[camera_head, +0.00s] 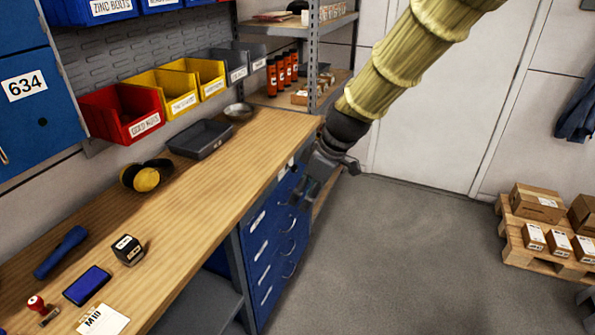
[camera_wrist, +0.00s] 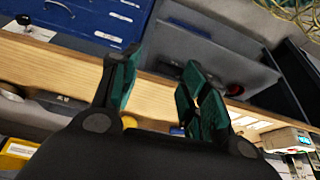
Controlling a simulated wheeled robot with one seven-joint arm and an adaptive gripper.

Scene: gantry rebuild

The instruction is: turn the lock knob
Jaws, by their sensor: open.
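The blue drawer cabinet (camera_head: 272,250) stands under the far end of the workbench, with several pale labels and curved handles. A small dark knob-like part on a pale base (camera_wrist: 23,20) shows at the upper left of the wrist view. It may be the lock knob; I cannot be sure. My gripper (camera_head: 312,190) is in front of the cabinet's far upper part. In the wrist view its green-padded fingers (camera_wrist: 162,65) are apart, with nothing held between them.
The wooden bench (camera_head: 215,185) holds a grey tray (camera_head: 200,139), ear defenders (camera_head: 145,176), a torch (camera_head: 61,252) and stamps. Red and yellow bins (camera_head: 120,112) hang above. A pallet with boxes (camera_head: 540,252) stands right. The grey floor (camera_head: 400,260) between is clear.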

